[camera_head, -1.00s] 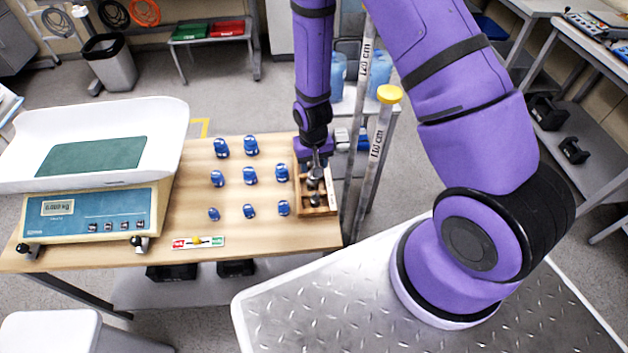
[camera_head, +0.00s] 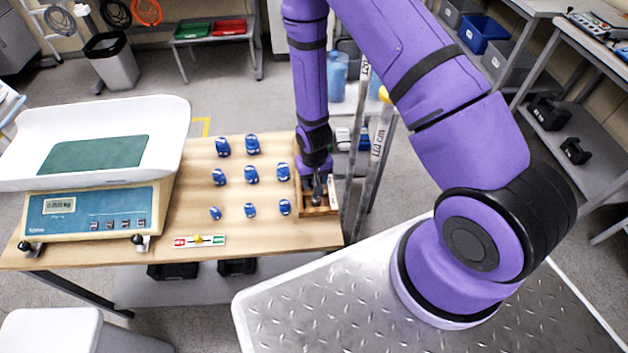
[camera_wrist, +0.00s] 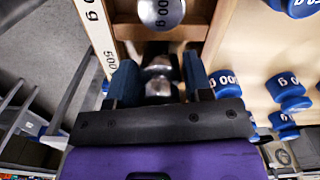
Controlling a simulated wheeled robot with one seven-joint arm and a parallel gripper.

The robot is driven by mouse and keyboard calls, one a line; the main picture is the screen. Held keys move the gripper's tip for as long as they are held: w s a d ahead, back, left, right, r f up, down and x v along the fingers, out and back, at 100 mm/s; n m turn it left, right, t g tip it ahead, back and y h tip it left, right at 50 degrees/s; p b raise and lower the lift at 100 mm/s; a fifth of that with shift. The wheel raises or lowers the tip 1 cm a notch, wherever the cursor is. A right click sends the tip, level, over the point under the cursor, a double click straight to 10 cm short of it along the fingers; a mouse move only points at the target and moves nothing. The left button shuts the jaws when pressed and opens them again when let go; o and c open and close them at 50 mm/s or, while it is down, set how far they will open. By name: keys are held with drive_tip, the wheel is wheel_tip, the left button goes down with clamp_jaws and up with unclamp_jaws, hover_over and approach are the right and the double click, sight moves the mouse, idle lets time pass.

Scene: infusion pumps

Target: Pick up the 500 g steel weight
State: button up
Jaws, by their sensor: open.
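A shiny steel weight (camera_wrist: 160,68) stands in a wooden rack (camera_wrist: 206,52) in the wrist view. My gripper (camera_wrist: 160,85) is open, with one finger on each side of this weight; I cannot tell whether they touch it. The rack's white edge strip (camera_wrist: 98,35) reads "500 g" near this weight. Another steel weight (camera_wrist: 162,12), its top marking partly readable as "00", stands farther up in the rack. In the head view, my gripper (camera_head: 318,188) is low over the rack (camera_head: 322,211) at the table's right end and hides most of its contents.
Several blue weights (camera_head: 250,174) stand in rows left of the rack on the wooden table (camera_head: 270,236). A scale (camera_head: 95,212) with a white pan fills the table's left side. Upright measuring poles (camera_head: 378,150) stand close to the right of the rack.

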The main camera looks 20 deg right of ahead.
clamp_jaws()
drive_tip(key=shift+r, duration=0.1)
